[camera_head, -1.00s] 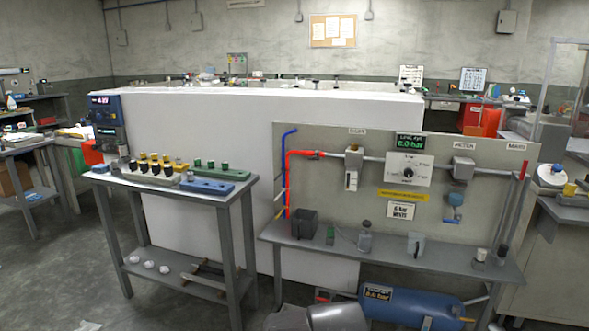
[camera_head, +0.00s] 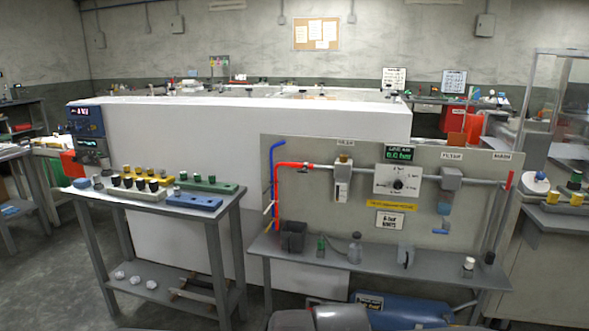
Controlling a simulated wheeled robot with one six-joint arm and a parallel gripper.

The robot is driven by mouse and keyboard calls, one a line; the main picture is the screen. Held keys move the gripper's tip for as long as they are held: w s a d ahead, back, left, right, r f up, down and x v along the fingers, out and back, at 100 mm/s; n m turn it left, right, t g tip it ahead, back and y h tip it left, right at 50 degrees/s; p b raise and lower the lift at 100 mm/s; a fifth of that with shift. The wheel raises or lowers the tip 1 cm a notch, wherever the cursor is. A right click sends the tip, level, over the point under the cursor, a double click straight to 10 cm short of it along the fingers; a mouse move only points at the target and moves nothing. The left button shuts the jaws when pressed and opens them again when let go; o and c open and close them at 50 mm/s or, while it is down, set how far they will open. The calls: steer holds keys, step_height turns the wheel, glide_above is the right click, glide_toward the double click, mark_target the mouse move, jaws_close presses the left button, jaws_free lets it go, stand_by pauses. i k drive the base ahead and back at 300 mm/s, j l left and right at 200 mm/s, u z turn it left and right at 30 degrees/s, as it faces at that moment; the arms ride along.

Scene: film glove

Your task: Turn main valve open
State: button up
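The main valve's red handle (camera_head: 509,181) stands at the right end of the pipe on the grey panel (camera_head: 300,205), below a label (camera_head: 502,156) that appears to read MAIN. The handle looks near upright, in line with the pipe dropping below it. A digital display (camera_head: 399,154) on the panel appears to read 0.0 bar. A white dial plate with a black knob (camera_head: 398,184) sits under the display. My gripper is not in view; rounded grey parts at the bottom edge appear to be my arm.
A grey bench (camera_head: 380,268) below the panel bears a dark bin (camera_head: 293,236), a bottle (camera_head: 354,248) and small parts. A blue tank (camera_head: 400,310) lies beneath. A side table (camera_head: 150,203) stands left. Grey floor shows at lower left.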

mark_target(507, 189)
steer(key=z, duration=1.45)
